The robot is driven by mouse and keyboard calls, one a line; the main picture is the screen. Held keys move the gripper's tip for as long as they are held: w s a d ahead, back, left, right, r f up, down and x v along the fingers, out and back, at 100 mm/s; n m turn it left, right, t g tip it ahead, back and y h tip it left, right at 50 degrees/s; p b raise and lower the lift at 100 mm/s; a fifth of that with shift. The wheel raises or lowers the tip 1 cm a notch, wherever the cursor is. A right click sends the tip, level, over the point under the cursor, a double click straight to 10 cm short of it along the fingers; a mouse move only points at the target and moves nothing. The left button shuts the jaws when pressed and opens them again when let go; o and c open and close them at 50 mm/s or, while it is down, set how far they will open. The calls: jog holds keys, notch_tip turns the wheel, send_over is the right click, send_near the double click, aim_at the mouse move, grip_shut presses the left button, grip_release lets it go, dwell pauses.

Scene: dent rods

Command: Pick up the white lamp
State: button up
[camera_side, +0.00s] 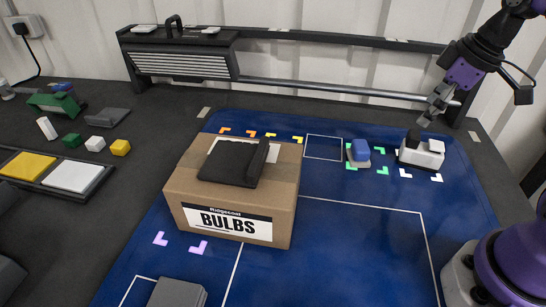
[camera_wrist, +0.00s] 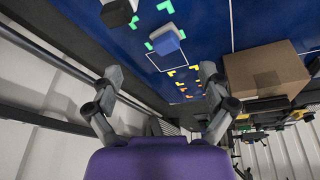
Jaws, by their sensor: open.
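The white lamp (camera_side: 421,153), a small white block-like piece with a dark base and a dark knob, sits on the blue mat at the right, among white corner marks. What looks like the same piece shows at the top edge of the wrist view (camera_wrist: 118,13), partly cut off. My gripper (camera_side: 428,119) is above the lamp in the side view; whether it touches cannot be told. In the wrist view my gripper's (camera_wrist: 161,72) grey fingers are spread wide with nothing between them, and the lamp lies beyond the left finger.
A blue lamp (camera_side: 359,152) stands just left of the white one among green marks. A cardboard box (camera_side: 240,190) marked BULBS stands mid-mat with a dark clipboard on it. A metal rail (camera_side: 330,89) runs along the back. The mat's right front (camera_side: 370,250) is clear.

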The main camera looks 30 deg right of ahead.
aim_at(422, 147)
jog(key=d+f+n, duration=0.1)
jog(key=d, duration=0.2)
jog(key=s+d+f+y, duration=0.1)
jog(key=d, duration=0.2)
jog(key=d+f+n, duration=0.1)
jog(key=d+f, duration=0.1)
jog(key=d, duration=0.1)
jog(key=shift+s+d+n+y, duration=0.15)
jog(key=shift+s+n+y, duration=0.15)
jog(key=shift+s, duration=0.1)
jog(key=x, duration=0.4)
jog(key=shift+d, duration=0.1)
jog(key=x, duration=0.6)
jog(key=c, duration=1.4)
